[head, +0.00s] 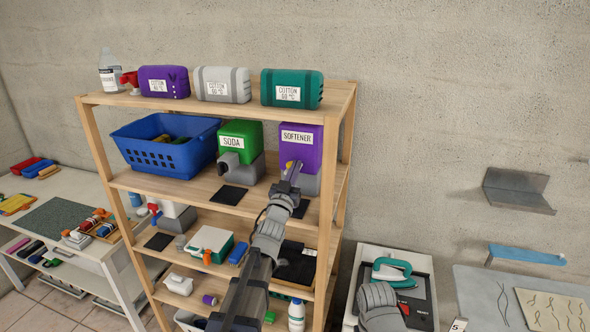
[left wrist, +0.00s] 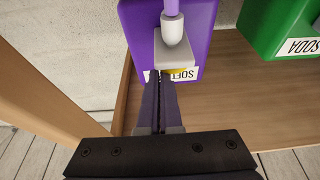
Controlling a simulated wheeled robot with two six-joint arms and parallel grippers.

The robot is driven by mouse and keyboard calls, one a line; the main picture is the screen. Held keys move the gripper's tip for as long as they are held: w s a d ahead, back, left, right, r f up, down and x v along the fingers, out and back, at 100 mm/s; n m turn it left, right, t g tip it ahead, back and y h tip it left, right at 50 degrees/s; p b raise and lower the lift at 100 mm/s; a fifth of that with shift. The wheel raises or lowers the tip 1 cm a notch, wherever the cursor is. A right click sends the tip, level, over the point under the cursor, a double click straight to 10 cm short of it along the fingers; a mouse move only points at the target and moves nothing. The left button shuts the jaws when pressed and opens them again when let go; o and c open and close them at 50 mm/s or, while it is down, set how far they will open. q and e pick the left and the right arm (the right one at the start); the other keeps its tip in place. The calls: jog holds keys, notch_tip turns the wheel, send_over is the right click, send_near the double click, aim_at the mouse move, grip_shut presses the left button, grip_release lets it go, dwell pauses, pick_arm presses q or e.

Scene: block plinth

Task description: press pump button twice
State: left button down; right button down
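The purple softener dispenser (head: 301,146) stands on the middle shelf with a white SOFTENER label and a grey base.
The green soda dispenser (head: 240,139) stands just left of the softener. A blue basket (head: 170,157) is further left. The right shelf post (head: 328,190) is close to the softener. Bundles labelled cotton line the top shelf, and several items fill the lower shelves.

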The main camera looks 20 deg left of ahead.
pick_arm(q)
notch_tip(320, 180, up, 4)
jog(key=p, duration=0.4)
jog(key=b+v, duration=0.3)
jog(key=v, duration=0.7)
dwell(0.4)
